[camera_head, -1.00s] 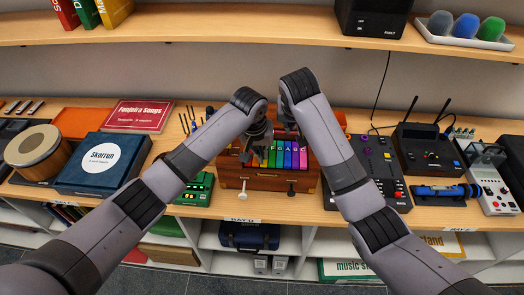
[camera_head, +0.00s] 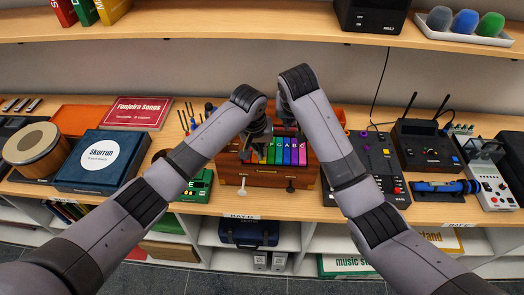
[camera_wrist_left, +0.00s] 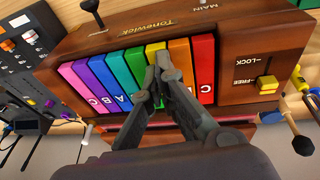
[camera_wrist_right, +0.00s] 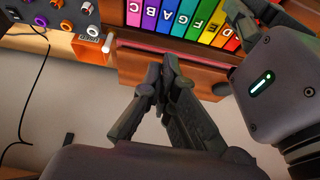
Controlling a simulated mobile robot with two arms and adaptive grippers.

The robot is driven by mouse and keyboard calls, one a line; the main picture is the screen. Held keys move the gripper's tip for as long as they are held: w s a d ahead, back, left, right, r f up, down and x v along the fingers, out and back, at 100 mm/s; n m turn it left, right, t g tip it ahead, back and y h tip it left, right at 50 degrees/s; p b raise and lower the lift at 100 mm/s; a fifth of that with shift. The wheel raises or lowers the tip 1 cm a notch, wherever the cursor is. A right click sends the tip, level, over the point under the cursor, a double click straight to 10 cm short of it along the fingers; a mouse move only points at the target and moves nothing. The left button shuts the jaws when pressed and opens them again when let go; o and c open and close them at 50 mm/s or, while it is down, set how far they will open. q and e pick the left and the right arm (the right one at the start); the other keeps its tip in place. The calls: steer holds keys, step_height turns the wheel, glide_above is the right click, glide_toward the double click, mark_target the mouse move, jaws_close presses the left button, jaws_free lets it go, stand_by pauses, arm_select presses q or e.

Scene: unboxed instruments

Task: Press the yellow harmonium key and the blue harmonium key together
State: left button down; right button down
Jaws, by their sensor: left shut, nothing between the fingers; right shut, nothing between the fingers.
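The brown harmonium stands on the shelf with a row of rainbow keys. My left gripper (camera_wrist_left: 162,60) is shut and empty, with its tips at the yellow key (camera_wrist_left: 152,48); I cannot tell whether they touch. The blue key (camera_head: 287,154) also shows in the left wrist view (camera_wrist_left: 104,80) and the right wrist view (camera_wrist_right: 168,14), with nothing on it. My right gripper (camera_wrist_right: 170,60) is shut and empty, over the harmonium's wall-side edge behind the keys, apart from the blue key in the picture. In the head view, forearms partly hide both grippers.
My two wrists are close together above the harmonium. A green device (camera_head: 198,186) is left of it and a dark mixer (camera_head: 372,163) right of it. A lever marked FREE and LOCK (camera_wrist_left: 266,82) is beside the red key. The upper shelf (camera_head: 250,48) overhangs behind.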

arm_select(q)
steer(key=shift+r, duration=0.15)
arm_select(e)
steer(key=shift+s+f+g, duration=0.75)
steer(key=shift+s+f, duration=0.45)
steer(key=shift+f, duration=0.1)
steer(key=shift+s+f+g, duration=0.75)
steer(key=shift+s+f, duration=0.45)
steer(key=shift+f, duration=0.05)
steer(key=shift+f, duration=0.2)
